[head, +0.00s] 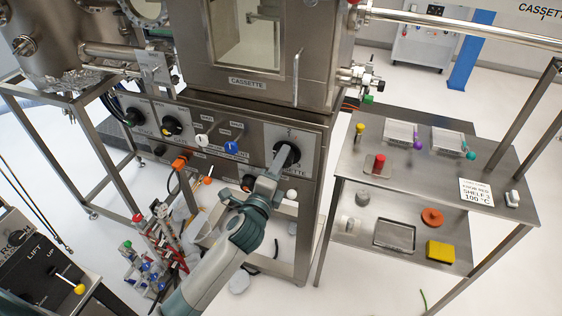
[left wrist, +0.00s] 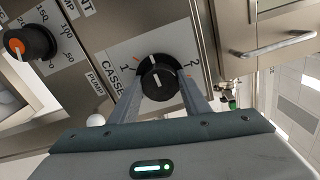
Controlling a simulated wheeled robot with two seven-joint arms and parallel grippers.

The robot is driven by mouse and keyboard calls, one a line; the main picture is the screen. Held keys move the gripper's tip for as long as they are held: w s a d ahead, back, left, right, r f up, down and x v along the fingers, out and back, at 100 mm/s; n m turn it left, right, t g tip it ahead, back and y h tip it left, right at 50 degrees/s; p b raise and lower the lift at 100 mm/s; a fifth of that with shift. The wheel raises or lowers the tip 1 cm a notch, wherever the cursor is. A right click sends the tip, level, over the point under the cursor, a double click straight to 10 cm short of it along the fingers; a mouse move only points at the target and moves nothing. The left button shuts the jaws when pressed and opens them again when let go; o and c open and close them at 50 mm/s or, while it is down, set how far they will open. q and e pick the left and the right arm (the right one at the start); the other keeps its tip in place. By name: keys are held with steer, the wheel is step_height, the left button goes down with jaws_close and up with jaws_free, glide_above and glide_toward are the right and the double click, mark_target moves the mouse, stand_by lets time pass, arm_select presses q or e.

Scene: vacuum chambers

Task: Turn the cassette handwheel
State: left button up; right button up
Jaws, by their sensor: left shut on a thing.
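The cassette handwheel (head: 288,152) is a black round knob on a pale plate, on the front panel below the chamber marked CASSETTE. In the left wrist view the knob (left wrist: 158,78) bears a white line, with the labels 1 and 2 to either side of it and an orange mark near the 1. My left gripper (head: 281,163) reaches up to it from below. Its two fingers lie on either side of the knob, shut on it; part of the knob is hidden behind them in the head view. My right gripper is not in view.
An orange knob (left wrist: 29,43) sits left of the handwheel plate, and a white knob (left wrist: 95,121) lies close to the left finger. The chamber's door handle (head: 296,78) is above. A shelf table (head: 350,190) with trays stands to the right.

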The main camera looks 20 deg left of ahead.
arm_select(q)
steer(key=shift+f+n+p, duration=0.15)
steer(key=shift+n+p, duration=0.2)
steer(key=shift+n, duration=3.05)
steer(key=o, duration=1)
steer(key=shift+o, duration=0.2)
steer(key=shift+s, duration=0.1)
